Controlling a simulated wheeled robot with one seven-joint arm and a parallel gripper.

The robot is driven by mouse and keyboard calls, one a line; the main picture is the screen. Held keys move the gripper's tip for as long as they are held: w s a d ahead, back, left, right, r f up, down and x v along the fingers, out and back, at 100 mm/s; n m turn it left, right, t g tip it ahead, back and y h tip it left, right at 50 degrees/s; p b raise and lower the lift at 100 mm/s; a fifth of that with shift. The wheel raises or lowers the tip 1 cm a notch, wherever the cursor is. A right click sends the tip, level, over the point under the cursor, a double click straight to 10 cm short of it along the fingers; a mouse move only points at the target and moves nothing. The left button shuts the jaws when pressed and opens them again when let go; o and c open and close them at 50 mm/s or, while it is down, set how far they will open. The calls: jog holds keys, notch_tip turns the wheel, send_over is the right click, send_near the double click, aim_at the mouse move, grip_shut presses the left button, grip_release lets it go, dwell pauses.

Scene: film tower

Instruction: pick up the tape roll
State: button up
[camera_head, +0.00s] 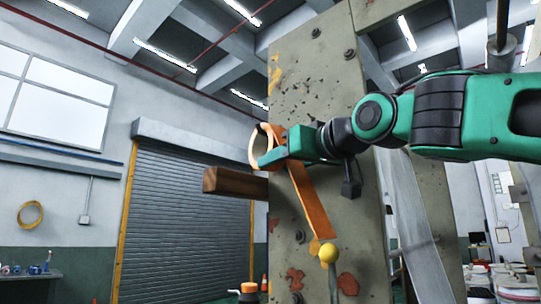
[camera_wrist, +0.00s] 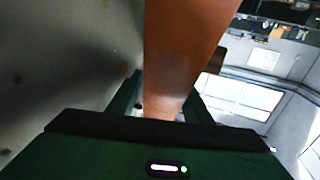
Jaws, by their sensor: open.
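The tape roll (camera_head: 252,150) shows in the head view as a pale orange ring, partly hidden behind my gripper. It is beside the grey pillar, above a wooden beam. An orange strip (camera_head: 312,205) slants down the pillar's face below the gripper. My gripper (camera_head: 262,161) reaches in from the right, close to the ring. In the wrist view my gripper (camera_wrist: 160,100) is open, with a broad orange surface (camera_wrist: 180,50) between its fingers. I cannot tell whether that surface is the roll or the strip, or whether the fingers touch it.
The worn grey pillar (camera_head: 330,80) stands close behind my gripper. The wooden beam (camera_head: 235,182) juts out left just below it. A yellow ball-topped rod (camera_head: 328,253) stands in front of the pillar. The space left of the beam, before the shutter (camera_head: 185,220), looks free.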

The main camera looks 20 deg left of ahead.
aim_at(272, 169)
jog(key=shift+x, duration=1.65)
jog(key=shift+s, duration=0.1)
jog(key=c, duration=1)
jog(key=shift+r, duration=0.2)
jog(key=shift+r, duration=1.65)
jog(key=s+a, duration=0.3)
jog(key=s, duration=0.5)
jog(key=s+a, duration=0.4)
jog(key=s, duration=0.4)
jog(key=shift+s+f, duration=0.15)
jog(key=shift+s, duration=0.15)
